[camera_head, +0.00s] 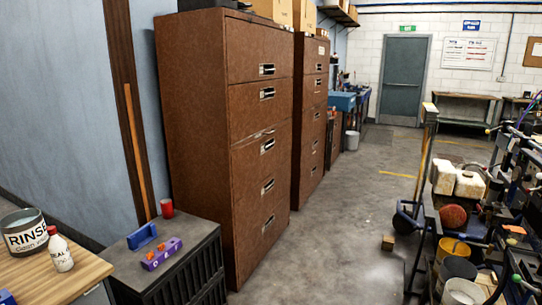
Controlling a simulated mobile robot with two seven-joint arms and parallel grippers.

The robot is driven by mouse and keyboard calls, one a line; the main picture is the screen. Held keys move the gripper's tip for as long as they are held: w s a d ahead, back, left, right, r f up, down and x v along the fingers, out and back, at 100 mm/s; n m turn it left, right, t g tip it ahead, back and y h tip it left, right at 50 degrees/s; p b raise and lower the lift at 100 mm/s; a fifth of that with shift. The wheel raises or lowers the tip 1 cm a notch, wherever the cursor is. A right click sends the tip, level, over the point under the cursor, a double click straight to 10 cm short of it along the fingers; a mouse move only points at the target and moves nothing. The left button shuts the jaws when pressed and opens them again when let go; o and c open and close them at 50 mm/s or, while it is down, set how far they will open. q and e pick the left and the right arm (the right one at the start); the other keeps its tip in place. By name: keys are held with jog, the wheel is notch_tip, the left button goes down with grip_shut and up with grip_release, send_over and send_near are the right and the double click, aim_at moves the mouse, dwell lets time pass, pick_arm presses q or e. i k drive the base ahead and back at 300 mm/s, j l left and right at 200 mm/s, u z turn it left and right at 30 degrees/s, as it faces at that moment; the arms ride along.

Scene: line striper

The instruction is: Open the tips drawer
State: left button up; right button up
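A tall brown filing cabinet (225,130) stands against the blue wall, with a column of closed-looking drawers on its right-hand face. Its drawers have dark recessed handles, such as the top handle (267,69). A thin uneven gap (258,134) shows at the top edge of the middle drawer. A second brown cabinet (311,115) stands just behind it, its drawers looking shut. I cannot read a "tips" label on any drawer, so I cannot tell which one it is. Neither gripper is in view.
A low dark cabinet (195,265) in front holds a blue object (142,236), a purple holder (161,253) and a red cup (167,208). A wooden table (50,285) is at left.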

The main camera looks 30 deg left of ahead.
aim_at(252, 164)
jog(key=i+u, duration=0.1)
jog(key=i, duration=0.65)
jog(key=i+j+u, duration=0.1)
jog(key=i, duration=0.7)
jog(key=i+u, duration=0.1)
jog(key=i, duration=0.65)
jog(key=i+l+u, duration=0.1)
jog(key=i, duration=0.65)
jog(key=i+l+u, duration=0.1)
jog(key=i+l, duration=0.15)
jog(key=i, duration=0.5)
